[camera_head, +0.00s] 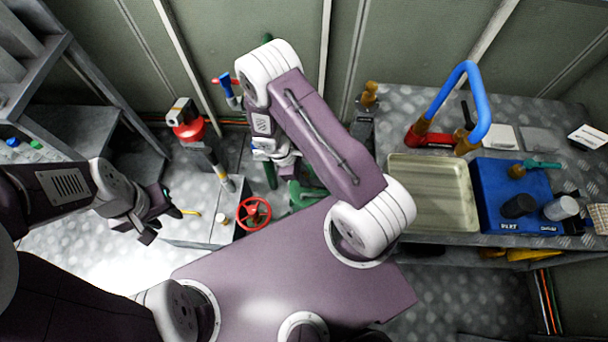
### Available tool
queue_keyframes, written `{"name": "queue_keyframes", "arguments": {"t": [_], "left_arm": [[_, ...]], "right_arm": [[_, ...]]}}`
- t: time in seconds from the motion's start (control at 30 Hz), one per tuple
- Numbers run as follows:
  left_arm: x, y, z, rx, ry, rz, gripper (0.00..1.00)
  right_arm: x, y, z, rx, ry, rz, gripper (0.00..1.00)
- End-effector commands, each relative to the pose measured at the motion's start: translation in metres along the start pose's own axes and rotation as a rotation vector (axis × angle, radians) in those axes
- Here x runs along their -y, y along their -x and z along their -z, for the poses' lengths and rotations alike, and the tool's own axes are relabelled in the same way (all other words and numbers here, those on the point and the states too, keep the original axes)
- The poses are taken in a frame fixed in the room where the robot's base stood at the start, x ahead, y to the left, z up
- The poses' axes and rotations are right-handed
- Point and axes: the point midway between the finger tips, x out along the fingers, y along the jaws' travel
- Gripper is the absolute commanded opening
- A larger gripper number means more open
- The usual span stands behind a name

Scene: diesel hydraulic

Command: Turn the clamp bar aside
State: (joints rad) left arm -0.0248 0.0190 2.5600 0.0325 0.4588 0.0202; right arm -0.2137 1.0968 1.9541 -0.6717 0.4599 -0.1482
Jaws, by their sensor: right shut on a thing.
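My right gripper (288,168) is at the back middle, beside the green pipework (306,194), with my own arm covering much of it. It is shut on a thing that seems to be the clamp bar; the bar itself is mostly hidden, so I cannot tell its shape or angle. My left gripper (163,226) is at the left, above the light metal floor plate. It is open and empty, with its fingers apart.
A red handwheel (254,213) stands below my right gripper. A red and black post (190,131) stands left of it. On the bench at right are a beige tray (431,185), a blue mat (499,181) with fittings and a blue curved hose (466,83). Grey shelving (38,50) stands far left.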

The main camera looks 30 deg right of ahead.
Motion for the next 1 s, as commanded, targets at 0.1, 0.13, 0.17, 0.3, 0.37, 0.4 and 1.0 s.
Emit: {"name": "queue_keyframes", "arguments": {"t": [0.1, 0.13, 0.17, 0.3, 0.37, 0.4, 1.0], "left_arm": [[0.000, 0.000, 0.000, 0.000, 0.000, 0.000, 0.36], [0.000, 0.000, 0.000, 0.000, 0.000, 0.000, 0.36], [0.000, 0.000, 0.000, 0.000, 0.000, 0.000, 0.36], [0.000, 0.000, 0.000, 0.000, 0.000, 0.000, 0.36], [0.000, 0.000, 0.000, 0.000, 0.000, 0.000, 0.36], [0.000, 0.000, 0.000, 0.000, 0.000, 0.000, 0.36], [0.000, 0.004, 0.000, 0.000, 0.000, 0.000, 0.36]], "right_arm": [[0.000, 0.000, 0.000, 0.000, 0.001, -0.001, 0.00], [0.000, 0.000, 0.000, 0.000, 0.001, -0.001, 0.00], [0.000, 0.000, 0.000, 0.000, 0.001, -0.001, 0.00], [0.000, 0.001, 0.000, 0.000, 0.001, -0.001, 0.00], [0.000, 0.001, 0.000, 0.000, 0.001, -0.001, 0.00], [0.000, 0.001, 0.000, 0.000, 0.001, -0.001, 0.00], [-0.012, 0.001, -0.001, -0.001, -0.066, 0.025, 0.00]]}}
